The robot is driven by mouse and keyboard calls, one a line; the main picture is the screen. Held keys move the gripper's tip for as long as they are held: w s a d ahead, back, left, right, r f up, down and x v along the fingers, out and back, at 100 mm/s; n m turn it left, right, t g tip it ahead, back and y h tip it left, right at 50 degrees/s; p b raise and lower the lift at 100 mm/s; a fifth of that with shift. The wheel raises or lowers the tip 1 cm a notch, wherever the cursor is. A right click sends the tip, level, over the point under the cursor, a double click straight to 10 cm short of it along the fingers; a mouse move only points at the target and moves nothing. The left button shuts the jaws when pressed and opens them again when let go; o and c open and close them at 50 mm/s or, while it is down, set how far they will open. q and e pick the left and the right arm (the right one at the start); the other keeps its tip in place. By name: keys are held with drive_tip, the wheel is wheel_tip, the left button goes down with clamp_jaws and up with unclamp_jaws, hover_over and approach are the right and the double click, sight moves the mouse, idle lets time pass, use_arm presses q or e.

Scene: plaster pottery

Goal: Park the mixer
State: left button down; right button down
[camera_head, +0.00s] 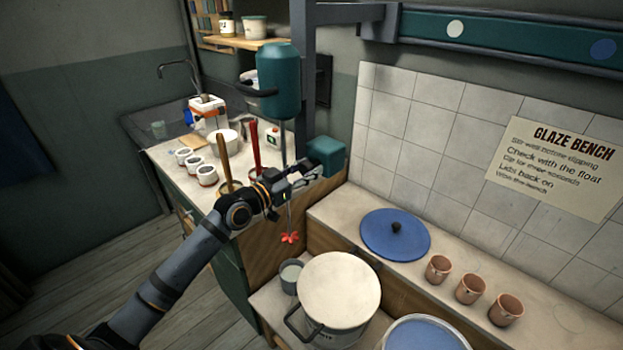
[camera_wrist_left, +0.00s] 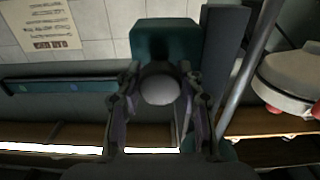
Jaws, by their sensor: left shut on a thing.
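The mixer has a teal motor body (camera_head: 279,80) with a black side handle, a thin shaft and a red propeller (camera_head: 289,237) at its lower end. It hangs upright beside a grey column (camera_head: 303,75). The propeller is above and left of a white-topped bucket (camera_head: 338,287), clear of it. A teal block (camera_head: 326,154) is low by the column; it also shows in the left wrist view (camera_wrist_left: 165,38) with a grey round knob (camera_wrist_left: 160,90). My left gripper (camera_head: 304,178) is shut on that knob, its fingers on either side. My right gripper is out of view.
A teal rail (camera_head: 520,38) with a white dot (camera_head: 455,28) and a blue dot (camera_head: 603,48) runs along the wall. A blue lid (camera_head: 395,236) and clay cups (camera_head: 471,288) lie on the ledge. A blue-topped bucket (camera_head: 425,335) is in front. Pots and tools crowd the left counter.

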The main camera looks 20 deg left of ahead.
use_arm(q)
drive_tip(key=shift+a, duration=0.1)
drive_tip(key=shift+r, duration=0.1)
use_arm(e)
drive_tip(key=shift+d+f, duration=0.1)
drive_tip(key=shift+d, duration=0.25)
use_arm(q)
drive_tip(key=c, duration=1.1)
unclamp_jaws()
drive_tip(key=shift+o, duration=1.4)
drive_tip(key=shift+w+a, duration=0.1)
drive_tip(key=shift+a, duration=0.15)
drive_tip(key=shift+d, duration=0.1)
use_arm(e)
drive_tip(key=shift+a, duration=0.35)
use_arm(q)
wheel_tip(320, 180, up, 10)
drive_tip(key=shift+f, duration=0.1)
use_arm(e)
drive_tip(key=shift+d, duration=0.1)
